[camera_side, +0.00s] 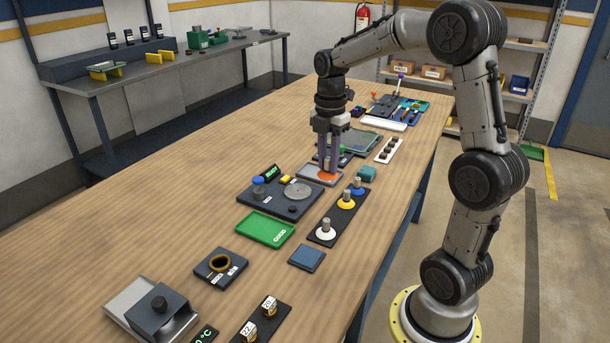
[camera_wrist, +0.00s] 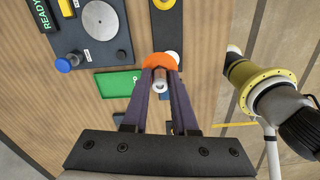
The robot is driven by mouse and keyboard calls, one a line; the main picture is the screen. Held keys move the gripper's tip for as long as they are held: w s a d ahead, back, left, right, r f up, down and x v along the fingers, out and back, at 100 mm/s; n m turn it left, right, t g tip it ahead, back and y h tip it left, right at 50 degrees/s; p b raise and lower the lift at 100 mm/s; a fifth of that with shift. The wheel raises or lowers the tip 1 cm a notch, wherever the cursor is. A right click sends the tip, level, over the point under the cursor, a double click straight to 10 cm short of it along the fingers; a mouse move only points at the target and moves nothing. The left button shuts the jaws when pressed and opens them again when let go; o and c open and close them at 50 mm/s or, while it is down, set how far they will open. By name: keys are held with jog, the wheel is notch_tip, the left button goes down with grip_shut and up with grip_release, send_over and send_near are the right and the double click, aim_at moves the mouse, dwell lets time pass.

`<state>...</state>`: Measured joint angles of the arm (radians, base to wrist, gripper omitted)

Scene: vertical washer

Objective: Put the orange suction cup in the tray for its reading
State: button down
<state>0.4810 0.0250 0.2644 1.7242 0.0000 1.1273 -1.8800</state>
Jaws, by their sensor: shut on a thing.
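My gripper (camera_side: 327,165) points down and is shut on the orange suction cup (camera_side: 328,176). In the wrist view the orange suction cup (camera_wrist: 158,61) sits between my fingertips (camera_wrist: 160,76), its grey stem toward the camera. It appears held in the air: the wrist view shows the black rack's end and a white cup (camera_wrist: 173,56) behind it. In the side view it overlaps a grey tray (camera_side: 309,170). A green tray (camera_side: 265,229) lies nearer, and it also shows in the wrist view (camera_wrist: 117,83).
A dark test station (camera_side: 281,202) with a metal disc, blue button and lit green display reading READY stands beside the trays. The black rack (camera_side: 337,217) holds blue, yellow and white cups. A blue square pad (camera_side: 307,258) lies nearby.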

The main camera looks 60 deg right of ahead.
jog(key=shift+s+m, duration=0.15)
jog(key=shift+m, duration=0.15)
jog(key=a+f, duration=0.2)
jog(key=a, duration=1)
jog(key=w+f, duration=0.2)
jog(key=w, duration=0.2)
jog(key=w+d+f, duration=0.1)
jog(key=w+f, duration=0.5)
jog(key=w, duration=0.1)
jog(key=shift+w+d+f, duration=0.15)
jog(key=shift+w+d, duration=0.15)
jog(key=shift+d, duration=0.05)
jog(key=shift+w+d+f, duration=0.1)
jog(key=shift+w+f, duration=0.1)
jog(key=shift+f, duration=0.8)
jog(key=shift+w+f, duration=0.2)
jog(key=shift+f, duration=0.8)
jog(key=shift+f, duration=0.15)
jog(key=c, duration=0.7)
grip_release()
